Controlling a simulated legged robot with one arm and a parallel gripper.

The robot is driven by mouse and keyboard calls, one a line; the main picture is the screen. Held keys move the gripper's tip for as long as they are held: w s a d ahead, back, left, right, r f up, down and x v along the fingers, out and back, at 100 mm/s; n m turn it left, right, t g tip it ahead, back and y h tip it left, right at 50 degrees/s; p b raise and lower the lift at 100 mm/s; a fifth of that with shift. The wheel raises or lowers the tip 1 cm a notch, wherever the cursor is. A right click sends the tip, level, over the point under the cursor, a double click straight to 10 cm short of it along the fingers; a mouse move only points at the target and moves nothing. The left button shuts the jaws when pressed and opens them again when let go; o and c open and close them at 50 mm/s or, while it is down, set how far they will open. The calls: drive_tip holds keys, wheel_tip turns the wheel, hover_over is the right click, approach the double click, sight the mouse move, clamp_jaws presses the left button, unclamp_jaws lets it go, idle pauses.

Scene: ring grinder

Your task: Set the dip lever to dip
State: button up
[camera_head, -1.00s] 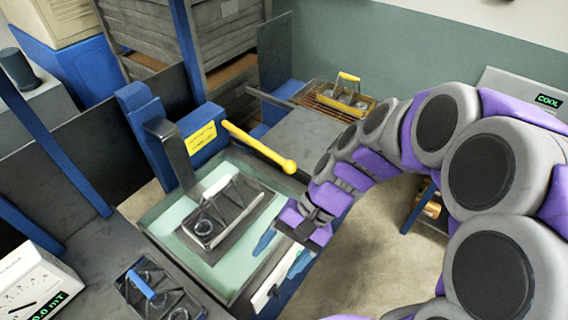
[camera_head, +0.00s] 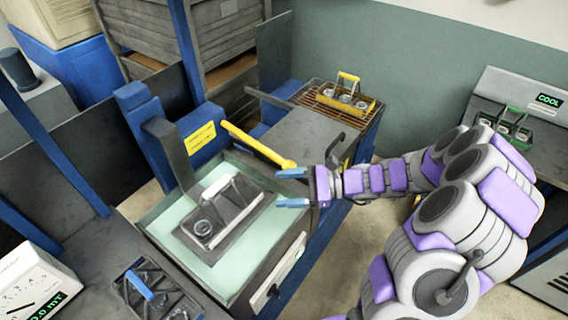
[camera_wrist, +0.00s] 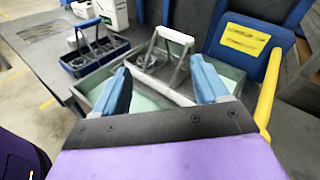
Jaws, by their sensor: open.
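The dip lever is a yellow bar with a ball end (camera_head: 256,143), pivoted on the blue post with a yellow label and sloping down to the right. It also shows at the right of the wrist view (camera_wrist: 267,98). My gripper (camera_head: 291,188) is open and empty, with its blue fingertips pointing left just below the lever's ball end. In the wrist view my fingertips (camera_wrist: 163,82) are apart and the lever lies to the right of both, not between them. A white-handled basket with rings (camera_head: 220,212) sits on a plate in the pale green tank (camera_head: 160,222).
A yellow basket (camera_head: 346,98) stands on a grate at the back. A blue-handled basket (camera_head: 150,290) is on the front-left bench beside a meter (camera_head: 38,285). A green-handled basket (camera_head: 508,128) stands at the right by a COOL display (camera_head: 549,100). Open floor lies below my arm.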

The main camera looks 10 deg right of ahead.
drive_tip(key=w+d+f+m+t, duration=0.5)
drive_tip(key=d+f+m+t, duration=0.1)
drive_tip(key=d, duration=0.2)
drive_tip(key=m+t+h, duration=0.3)
drive_tip(key=m, duration=0.3)
approach(284, 162)
drive_tip(key=b+x, duration=0.1)
drive_tip(key=x, duration=0.2)
drive_tip(key=f+b+x, duration=0.1)
drive_tip(key=b+x, duration=0.1)
drive_tip(key=x, duration=0.2)
drive_tip(key=b+x, duration=0.1)
drive_tip(key=x, duration=0.2)
drive_tip(key=shift+w+f, duration=0.15)
drive_tip(key=shift+w, duration=0.2)
clamp_jaws()
